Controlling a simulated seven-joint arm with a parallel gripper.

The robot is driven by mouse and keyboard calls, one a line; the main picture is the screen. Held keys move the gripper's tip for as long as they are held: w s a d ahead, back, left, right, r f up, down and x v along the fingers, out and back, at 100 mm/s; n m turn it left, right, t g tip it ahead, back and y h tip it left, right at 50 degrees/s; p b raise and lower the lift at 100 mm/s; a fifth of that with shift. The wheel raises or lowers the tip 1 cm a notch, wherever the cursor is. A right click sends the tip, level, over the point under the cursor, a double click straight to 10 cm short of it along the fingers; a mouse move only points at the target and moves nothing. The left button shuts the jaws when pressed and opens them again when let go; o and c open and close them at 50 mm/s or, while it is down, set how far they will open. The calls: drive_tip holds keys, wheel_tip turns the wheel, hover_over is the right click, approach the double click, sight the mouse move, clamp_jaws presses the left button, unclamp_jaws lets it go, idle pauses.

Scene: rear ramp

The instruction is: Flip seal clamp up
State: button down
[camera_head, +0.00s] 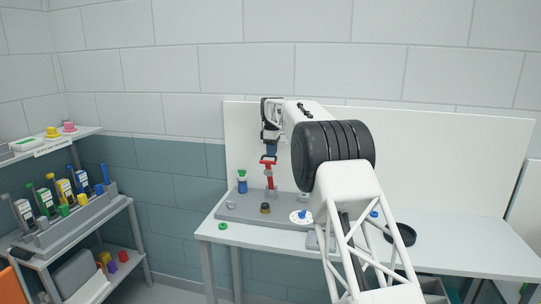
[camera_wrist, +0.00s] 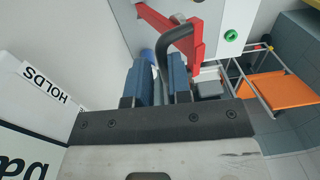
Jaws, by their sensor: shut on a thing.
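The red seal clamp (camera_head: 269,170) stands roughly upright on the grey base plate (camera_head: 235,212) on the white bench. In the wrist view its red arm (camera_wrist: 196,45) carries a black bent handle (camera_wrist: 176,35). My gripper (camera_head: 271,151) is above the clamp, at its upper end. In the wrist view the blue fingers of my gripper (camera_wrist: 161,65) are shut on the black handle, which runs down between them. The handle's lower end is partly hidden by the fingers.
A green-capped bottle (camera_head: 242,183) stands just left of the clamp. A dark knob (camera_head: 265,208) and a white dial (camera_head: 301,216) are in front. A black round dish (camera_head: 403,234) lies right of my arm.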

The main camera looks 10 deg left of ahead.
drive_tip(key=shift+w+d+f, duration=0.1)
drive_tip(key=shift+w+f, duration=0.25)
drive_tip(key=shift+f, duration=0.35)
drive_tip(key=shift+w+f, duration=0.3)
drive_tip(key=shift+f, duration=0.35)
drive_tip(key=c, duration=1.1)
unclamp_jaws()
drive_tip(key=shift+c, duration=0.2)
drive_tip(key=shift+r, duration=0.1)
wheel_tip(320, 180, up, 10)
drive_tip(key=shift+w+r, duration=0.1)
drive_tip(key=shift+w, duration=0.05)
